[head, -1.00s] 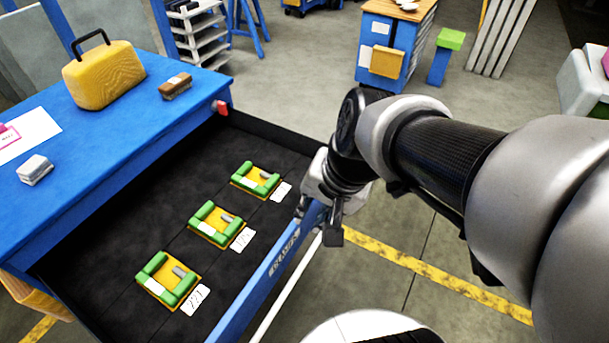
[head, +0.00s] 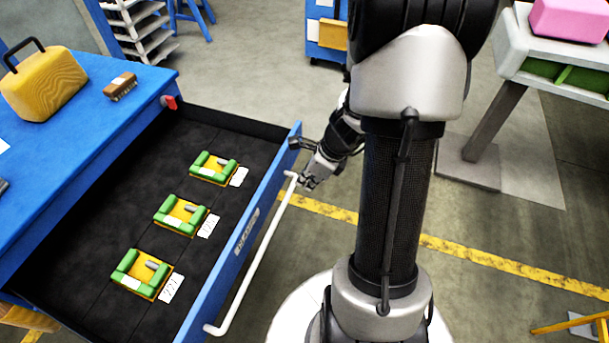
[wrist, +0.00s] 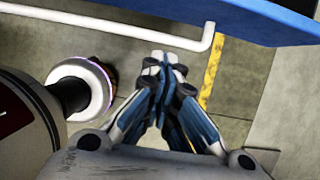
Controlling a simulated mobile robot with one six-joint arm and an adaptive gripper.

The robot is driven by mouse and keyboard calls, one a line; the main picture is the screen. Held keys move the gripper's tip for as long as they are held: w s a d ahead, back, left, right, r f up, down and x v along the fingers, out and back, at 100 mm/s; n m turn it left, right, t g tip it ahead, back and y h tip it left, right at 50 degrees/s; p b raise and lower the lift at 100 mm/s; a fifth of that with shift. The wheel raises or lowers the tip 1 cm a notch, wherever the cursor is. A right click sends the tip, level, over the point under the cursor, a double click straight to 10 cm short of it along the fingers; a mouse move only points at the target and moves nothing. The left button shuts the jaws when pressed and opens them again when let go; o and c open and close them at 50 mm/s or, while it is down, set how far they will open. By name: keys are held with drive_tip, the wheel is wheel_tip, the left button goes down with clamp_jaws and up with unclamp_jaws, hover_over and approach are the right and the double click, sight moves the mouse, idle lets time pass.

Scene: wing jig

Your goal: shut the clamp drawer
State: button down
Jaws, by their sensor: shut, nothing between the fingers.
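The clamp drawer (head: 240,240) is pulled out from the blue bench, with a black lined inside and a blue front panel. A long white bar handle (head: 252,268) runs along its front. Three green and yellow clamps, such as the middle clamp (head: 181,215), lie in it, each beside a white label. My gripper (head: 306,184) is shut and empty, just outside the front near the handle's far end. In the wrist view, my gripper (wrist: 160,62) has its fingers together, with the white handle (wrist: 120,27) beyond them. I cannot tell whether they touch.
The blue bench top (head: 80,130) holds a yellow toolbox (head: 44,84) and a brush (head: 120,86). A red piece (head: 168,102) sits at the bench corner. A grey stand (head: 545,55) is at the right. The floor before the drawer shows a yellow line (head: 440,244).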

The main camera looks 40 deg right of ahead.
sight(288, 193)
drive_tip(key=w+a+f, duration=0.1)
drive_tip(key=w+a+f+b, duration=0.1)
drive_tip(key=w+f, duration=0.1)
drive_tip(key=w+a+f+b, duration=0.1)
drive_tip(key=f, duration=0.1)
drive_tip(key=shift+w+f, duration=0.2)
drive_tip(key=shift+w, duration=0.2)
drive_tip(key=shift+w+a, duration=0.15)
drive_tip(key=shift+w, duration=0.1)
drive_tip(key=shift+w, duration=0.1)
